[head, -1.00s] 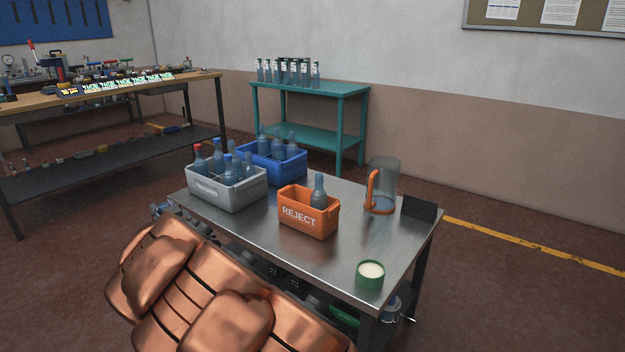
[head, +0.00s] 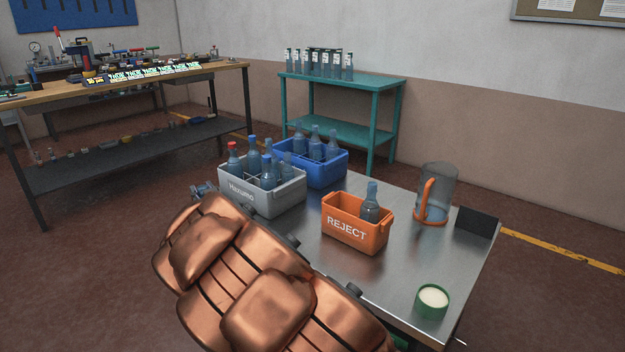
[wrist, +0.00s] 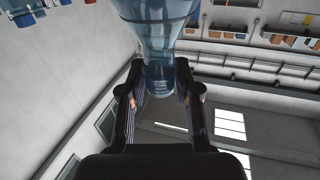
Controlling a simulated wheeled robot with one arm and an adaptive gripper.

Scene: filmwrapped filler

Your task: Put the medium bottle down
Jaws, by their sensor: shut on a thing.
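My gripper (wrist: 158,82) is shut on the neck of a clear blue bottle (wrist: 158,28) in the wrist view. The bottle's wider body runs out of the top of that view, so its base is hidden. In the head view my copper-coloured arm covers the front left of the steel table (head: 400,290), and the held bottle cannot be made out clearly. A grey crate (head: 262,202) with dividers holds several bottles, one with a red cap (head: 233,148). An orange REJECT bin (head: 350,234) holds one bottle (head: 371,204).
A blue crate (head: 325,172) with bottles stands behind the grey one. A clear jug with an orange handle (head: 437,190), a dark panel (head: 476,222) and a green tub (head: 432,302) stand at the right. Bare steel lies between bin and tub. A teal shelf (head: 345,84) stands behind.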

